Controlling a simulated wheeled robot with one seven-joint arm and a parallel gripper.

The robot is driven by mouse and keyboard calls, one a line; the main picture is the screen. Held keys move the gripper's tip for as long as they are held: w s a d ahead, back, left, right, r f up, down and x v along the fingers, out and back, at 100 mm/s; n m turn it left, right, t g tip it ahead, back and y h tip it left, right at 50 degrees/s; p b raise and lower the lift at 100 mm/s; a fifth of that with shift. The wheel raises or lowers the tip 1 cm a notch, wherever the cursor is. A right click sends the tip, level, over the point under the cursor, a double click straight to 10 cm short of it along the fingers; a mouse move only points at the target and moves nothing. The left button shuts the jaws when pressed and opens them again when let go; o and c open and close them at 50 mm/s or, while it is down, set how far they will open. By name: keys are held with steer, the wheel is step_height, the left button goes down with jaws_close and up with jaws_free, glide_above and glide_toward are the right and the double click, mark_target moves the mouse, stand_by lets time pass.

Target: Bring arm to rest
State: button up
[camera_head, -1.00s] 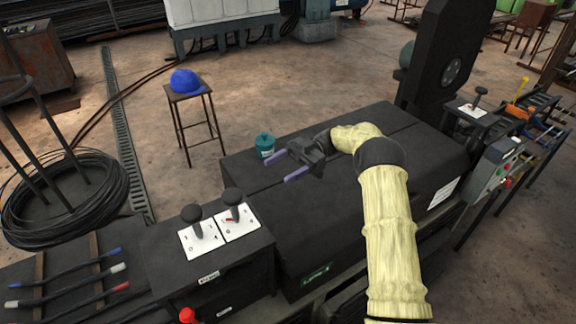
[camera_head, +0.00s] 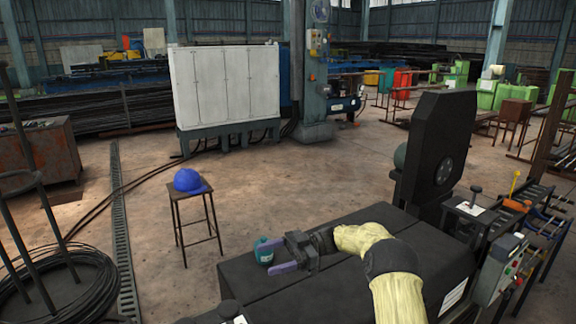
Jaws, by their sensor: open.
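My gripper (camera_head: 279,256) is open, its two purple fingers pointing left over the dark machine top (camera_head: 350,290). The teal container (camera_head: 263,251) stands at the left edge of that top, close to the upper finger. I cannot tell whether the finger touches it. Nothing shows held between the fingers. My arm, in a pale yellow sleeve, reaches in from the lower right and bends toward the left.
A blue hard hat (camera_head: 188,180) sits on a stool (camera_head: 197,222) to the left. A tall black machine part (camera_head: 437,150) rises at the right, with a control box (camera_head: 500,266) beside it. A wire coil (camera_head: 65,285) lies at the lower left. Open floor surrounds the stool.

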steer(key=w+a+r+m+t, duration=0.1)
steer(key=w+r+m+t, duration=0.75)
steer(key=t, duration=0.65)
steer(key=s+d+f+m+t+h+p, duration=0.1)
steer(key=s+d+m+t+h, duration=0.1)
steer(key=d+m+h, duration=0.25)
steer(key=s+d+f+m+t+h+p, duration=0.1)
steer(key=s+d+f+m+t+h, duration=0.1)
steer(key=d+m+h, duration=0.3)
steer(key=s+d+f+m+g+h, duration=0.2)
steer(key=s+d+g, duration=0.1)
steer(key=s, duration=0.7)
steer(key=s+d+f+m+g+h, duration=0.2)
steer(key=s+d+f+g, duration=0.1)
steer(key=s, duration=0.7)
steer(key=s+d+f+m+g+h, duration=0.2)
steer(key=s+d+f+h, duration=0.1)
steer(key=s, duration=0.8)
steer(key=shift+d+f+g+p, duration=0.2)
steer(key=shift+d+g+p, duration=0.15)
steer(key=shift+d, duration=0.45)
steer(key=shift+w, duration=0.1)
